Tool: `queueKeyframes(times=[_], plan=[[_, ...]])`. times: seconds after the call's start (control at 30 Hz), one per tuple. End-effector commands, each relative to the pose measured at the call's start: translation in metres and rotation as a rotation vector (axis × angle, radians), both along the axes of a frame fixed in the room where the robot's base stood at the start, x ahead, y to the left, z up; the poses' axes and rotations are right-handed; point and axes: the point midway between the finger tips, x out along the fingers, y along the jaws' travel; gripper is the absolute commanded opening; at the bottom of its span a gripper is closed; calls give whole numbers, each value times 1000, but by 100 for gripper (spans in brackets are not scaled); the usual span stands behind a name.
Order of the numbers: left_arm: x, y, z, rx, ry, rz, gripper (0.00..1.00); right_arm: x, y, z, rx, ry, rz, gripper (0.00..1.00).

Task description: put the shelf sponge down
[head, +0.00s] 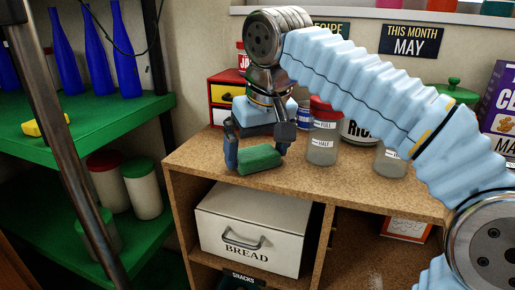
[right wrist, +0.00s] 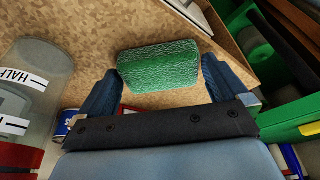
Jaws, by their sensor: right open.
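The green sponge (head: 259,159) lies flat on the cork-coloured top of the shelf unit (head: 190,153), near its front left edge. The right wrist view shows the sponge (right wrist: 160,66) between and just beyond my fingertips, against the speckled top. My right gripper (head: 259,153) points down over the sponge with one finger on each side. It is open, and small gaps show between the fingers and the sponge in the right wrist view. My left gripper is not in view.
Clear jars (head: 322,143) stand right of my gripper. Small red and yellow drawers (head: 222,94) stand behind it. A bread bin (head: 249,227) sits in the compartment below. Green shelving (head: 100,128) at the left holds blue bottles (head: 125,50) and a yellow block (head: 46,123).

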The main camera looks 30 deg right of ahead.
Motion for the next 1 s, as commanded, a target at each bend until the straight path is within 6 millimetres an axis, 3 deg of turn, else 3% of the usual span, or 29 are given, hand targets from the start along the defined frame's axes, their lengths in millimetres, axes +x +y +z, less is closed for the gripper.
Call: queueKeyframes(times=[0.5,0.7,1.0], plan=[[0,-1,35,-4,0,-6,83,-29,3,100,1,-2,3,100],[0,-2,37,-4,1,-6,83,-35,3,114,0,0,1,100],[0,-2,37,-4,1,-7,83,-35,3,115,0,0,0,100]])
